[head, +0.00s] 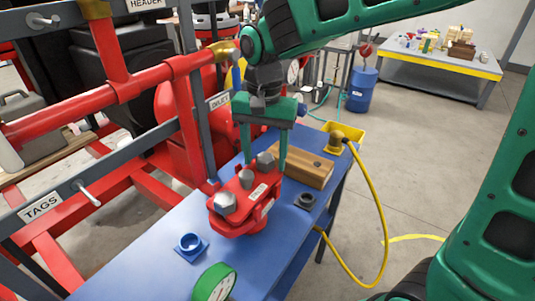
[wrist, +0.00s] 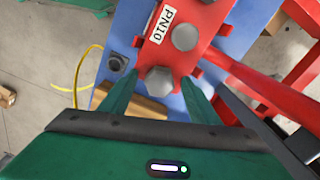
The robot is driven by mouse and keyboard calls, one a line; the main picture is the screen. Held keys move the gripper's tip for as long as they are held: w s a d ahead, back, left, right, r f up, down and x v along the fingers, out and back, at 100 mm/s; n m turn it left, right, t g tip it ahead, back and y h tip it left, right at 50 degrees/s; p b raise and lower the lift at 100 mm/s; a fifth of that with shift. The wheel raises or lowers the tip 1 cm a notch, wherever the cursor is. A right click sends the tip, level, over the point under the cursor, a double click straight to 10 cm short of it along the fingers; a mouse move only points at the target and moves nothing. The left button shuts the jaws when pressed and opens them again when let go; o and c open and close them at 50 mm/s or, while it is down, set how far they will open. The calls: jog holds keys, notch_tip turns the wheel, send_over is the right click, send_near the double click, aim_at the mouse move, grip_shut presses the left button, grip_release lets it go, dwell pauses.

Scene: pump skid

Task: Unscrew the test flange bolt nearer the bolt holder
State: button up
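The red test flange (head: 240,215) sits on the blue bench and carries grey hex bolts. One bolt (head: 225,203) is at its front left; another bolt (head: 265,161) is at its far right. In the wrist view I see a near bolt (wrist: 158,80) and a farther bolt (wrist: 186,37). My gripper (head: 264,162) points down over the far bolt, fingers apart on either side of it. In the wrist view gaps show between the bolt and both fingertips (wrist: 159,79). A blue round cup on a square plate (head: 190,244) and a dark ring-shaped socket (head: 305,200) stand on the bench; which is the bolt holder is unclear.
A wooden block (head: 297,167) lies close behind the gripper. A yellow tray (head: 345,132) with a yellow hose (head: 378,220) is at the bench's far end. Red pipework (head: 110,90) rises at left.

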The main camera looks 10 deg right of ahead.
notch_tip(320, 180, up, 11)
jog(key=shift+f, duration=0.15)
dwell(0.6)
dwell(0.3)
